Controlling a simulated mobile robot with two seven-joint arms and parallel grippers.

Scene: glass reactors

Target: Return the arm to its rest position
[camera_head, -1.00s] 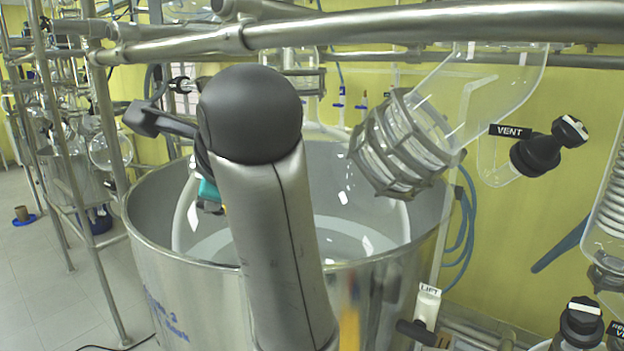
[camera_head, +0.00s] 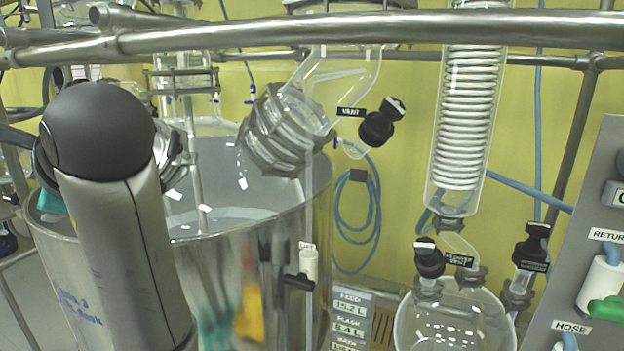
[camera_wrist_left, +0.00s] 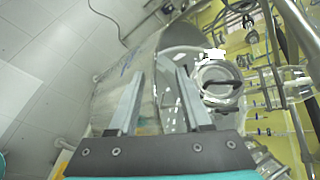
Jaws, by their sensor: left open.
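My left arm (camera_head: 125,250) stands upright at the left of the head view, with a black rounded elbow joint (camera_head: 97,130) on top. It hides part of the large steel vessel (camera_head: 255,240) behind it. My left gripper shows in the left wrist view (camera_wrist_left: 160,76). Its two grey fingers are apart, with nothing between them. The steel vessel's wall and rim appear beyond the fingers. My right arm and gripper are not in view.
A steel rail (camera_head: 330,28) crosses the top of the head view. Glassware with a VENT valve (camera_head: 378,124), a coiled condenser (camera_head: 467,120), a round flask (camera_head: 455,322) and a grey control panel (camera_head: 590,220) stand to the right. Floor (camera_wrist_left: 50,90) is clear at left in the wrist view.

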